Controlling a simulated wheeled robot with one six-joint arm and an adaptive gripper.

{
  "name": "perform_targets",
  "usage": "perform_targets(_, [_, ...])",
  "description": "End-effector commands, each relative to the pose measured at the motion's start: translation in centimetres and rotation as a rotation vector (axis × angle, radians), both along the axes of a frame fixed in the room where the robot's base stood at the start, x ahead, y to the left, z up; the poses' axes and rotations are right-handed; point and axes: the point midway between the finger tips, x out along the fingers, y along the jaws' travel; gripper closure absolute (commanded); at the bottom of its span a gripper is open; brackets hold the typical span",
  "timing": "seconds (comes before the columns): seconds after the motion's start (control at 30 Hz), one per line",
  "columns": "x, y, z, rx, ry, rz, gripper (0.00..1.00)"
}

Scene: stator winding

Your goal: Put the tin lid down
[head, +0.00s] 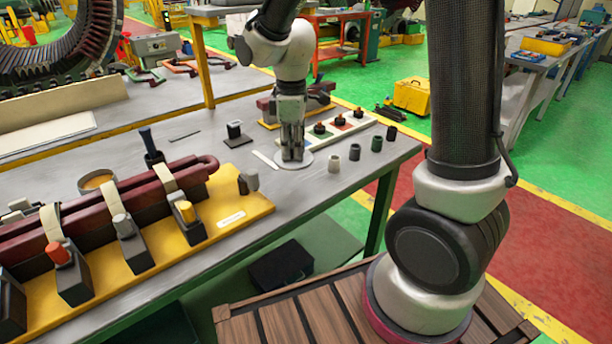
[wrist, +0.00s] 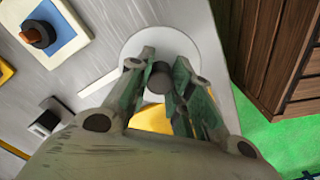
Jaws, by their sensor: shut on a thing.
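The tin lid is a flat pale grey disc (head: 306,161) with a dark round knob. In the head view it is under my gripper (head: 292,156), at or just above the grey table. The wrist view shows the lid (wrist: 190,45) wide around the fingertips. My gripper (wrist: 158,80) is shut on the lid's dark knob (wrist: 157,72), with a finger on either side. I cannot tell whether the lid touches the table. An open round tin with tan contents (head: 97,180) stands behind the coil fixture at the left.
A yellow-based fixture (head: 235,212) with dark red coils fills the table's left front. A pale board with dark knobs (head: 338,128) lies behind the lid.

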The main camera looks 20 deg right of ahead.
Motion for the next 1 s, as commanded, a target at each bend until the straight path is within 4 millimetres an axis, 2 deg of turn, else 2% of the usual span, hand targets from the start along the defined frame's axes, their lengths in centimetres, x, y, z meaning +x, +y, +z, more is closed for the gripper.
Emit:
perform_targets(0.1, [-0.1,-0.1,-2.4,-0.002,0.004,-0.001,1.00])
perform_targets(0.5, [0.0,-0.1,-7.3,-0.001,0.003,-0.002,1.00])
perform_targets(0.87, [0.0,0.0,-7.7,0.000,0.001,-0.002,1.00])
perform_targets(0.9, [0.0,0.0,-7.7,0.000,0.001,-0.002,0.77])
perform_targets(1.0, [0.0,0.0,-7.7,-0.001,0.000,-0.002,0.59])
